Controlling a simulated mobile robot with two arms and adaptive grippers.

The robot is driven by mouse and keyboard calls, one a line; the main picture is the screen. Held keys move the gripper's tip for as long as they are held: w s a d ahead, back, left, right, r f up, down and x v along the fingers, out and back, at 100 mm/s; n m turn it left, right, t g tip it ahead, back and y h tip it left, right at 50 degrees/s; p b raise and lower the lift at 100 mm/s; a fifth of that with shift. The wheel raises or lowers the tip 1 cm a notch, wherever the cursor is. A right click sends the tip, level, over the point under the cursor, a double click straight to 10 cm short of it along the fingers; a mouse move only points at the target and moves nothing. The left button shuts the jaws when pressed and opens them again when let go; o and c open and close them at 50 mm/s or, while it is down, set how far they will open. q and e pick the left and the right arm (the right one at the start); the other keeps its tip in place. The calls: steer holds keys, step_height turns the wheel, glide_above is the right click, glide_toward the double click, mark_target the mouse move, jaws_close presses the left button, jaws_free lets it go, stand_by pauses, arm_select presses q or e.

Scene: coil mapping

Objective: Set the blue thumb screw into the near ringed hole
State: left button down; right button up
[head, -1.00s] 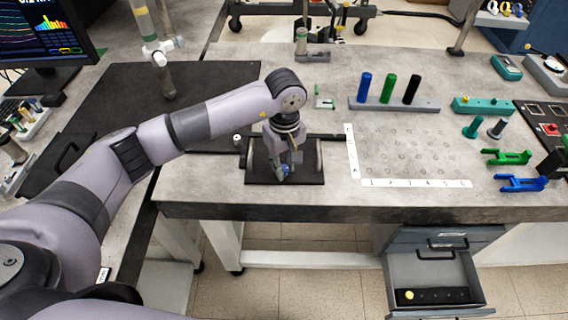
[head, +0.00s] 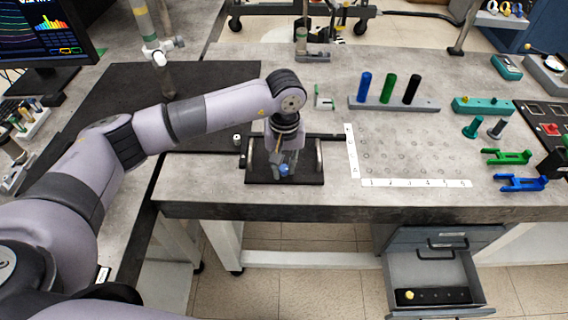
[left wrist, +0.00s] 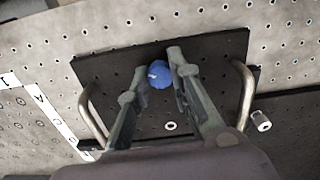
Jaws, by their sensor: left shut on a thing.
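The blue thumb screw (head: 284,169) is between the fingertips of my left gripper (head: 281,163), over the near half of a black plate (head: 258,173). In the left wrist view, the blue screw head (left wrist: 159,74) sits between the two fingers of my left gripper (left wrist: 157,76), which is shut on it. A pale ringed hole (left wrist: 170,125) shows on the black plate (left wrist: 215,62) below the screw in that view. No second ringed hole shows. The screw's shank is hidden, so I cannot tell whether it is in a hole. My right gripper is not in view.
Metal handles (head: 319,156) stand at both sides of the plate. A small metal cylinder (head: 237,139) stands to its left. A white lettered strip (head: 352,151) and a hole grid lie to the right. An open drawer (head: 436,276) is below the bench.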

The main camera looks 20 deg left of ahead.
arm_select(q)
steer(key=c, duration=1.4)
jaws_free()
steer(key=shift+o, duration=0.2)
